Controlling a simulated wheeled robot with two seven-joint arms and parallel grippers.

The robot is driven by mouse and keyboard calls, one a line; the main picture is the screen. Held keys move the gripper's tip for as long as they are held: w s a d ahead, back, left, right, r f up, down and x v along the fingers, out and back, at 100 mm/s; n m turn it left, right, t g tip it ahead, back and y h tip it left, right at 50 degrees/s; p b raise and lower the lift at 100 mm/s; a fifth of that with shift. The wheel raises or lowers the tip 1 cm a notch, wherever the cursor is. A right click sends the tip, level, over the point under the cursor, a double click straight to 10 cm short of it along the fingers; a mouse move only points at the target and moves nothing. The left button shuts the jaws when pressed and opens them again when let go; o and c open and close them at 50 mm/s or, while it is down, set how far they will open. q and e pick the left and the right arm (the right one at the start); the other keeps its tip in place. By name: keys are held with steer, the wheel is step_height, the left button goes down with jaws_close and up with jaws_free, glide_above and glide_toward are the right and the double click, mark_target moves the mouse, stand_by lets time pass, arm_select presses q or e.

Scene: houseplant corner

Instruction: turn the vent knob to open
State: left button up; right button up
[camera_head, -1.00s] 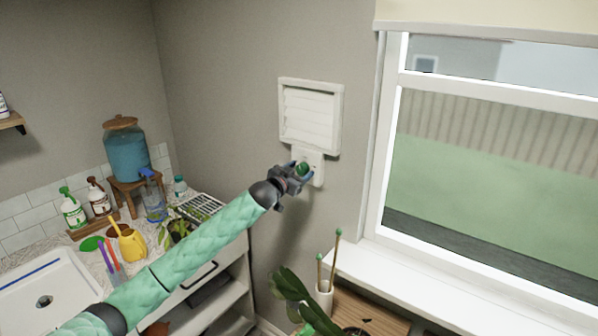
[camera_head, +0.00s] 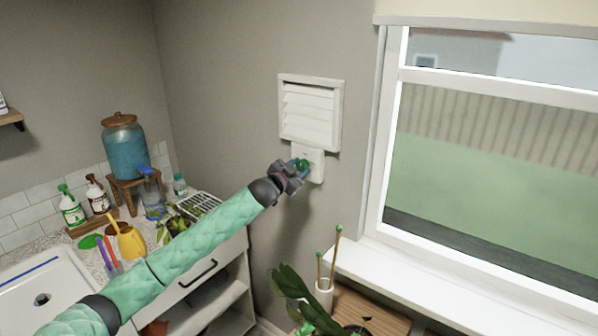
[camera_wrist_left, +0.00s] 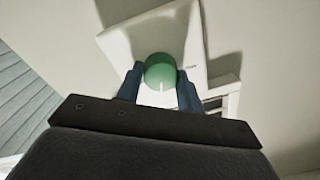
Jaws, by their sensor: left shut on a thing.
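The white louvered vent (camera_head: 310,112) is on the grey wall, left of the window. Its slats are tilted with dark gaps between them. Below it is a white knob plate (camera_head: 317,169) with a round green knob (camera_head: 302,165). My left gripper (camera_head: 299,167) is at the plate, shut on the knob. In the left wrist view the green knob (camera_wrist_left: 160,72) sits between the two blue fingers of the left gripper (camera_wrist_left: 161,85), with a pale mark on its front lower edge. The small print on the plate (camera_wrist_left: 150,33) is too small to read. My right gripper is not in view.
A counter at left holds a blue water dispenser (camera_head: 124,150), spray bottles (camera_head: 72,207), a yellow watering can (camera_head: 130,241) and a sink (camera_head: 45,300). The window sill (camera_head: 450,285) and a potted plant (camera_head: 290,290) are below right.

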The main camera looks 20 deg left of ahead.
arm_select(q)
steer(key=m+b, duration=0.1)
steer(key=m, duration=0.2)
steer(key=shift+f+m, duration=0.1)
steer(key=shift+m, duration=0.3)
steer(key=m, duration=0.2)
steer(key=shift+m, duration=1.2)
steer(key=shift+m+h, duration=0.3)
steer(key=shift+m, duration=0.9)
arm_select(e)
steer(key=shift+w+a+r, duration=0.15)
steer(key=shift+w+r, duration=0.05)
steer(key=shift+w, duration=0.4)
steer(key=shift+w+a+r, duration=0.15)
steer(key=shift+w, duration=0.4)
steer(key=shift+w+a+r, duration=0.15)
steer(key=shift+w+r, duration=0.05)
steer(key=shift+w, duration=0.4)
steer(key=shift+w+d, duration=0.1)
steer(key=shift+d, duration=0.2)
arm_select(q)
steer(key=o, duration=1)
steer(key=shift+f, duration=0.1)
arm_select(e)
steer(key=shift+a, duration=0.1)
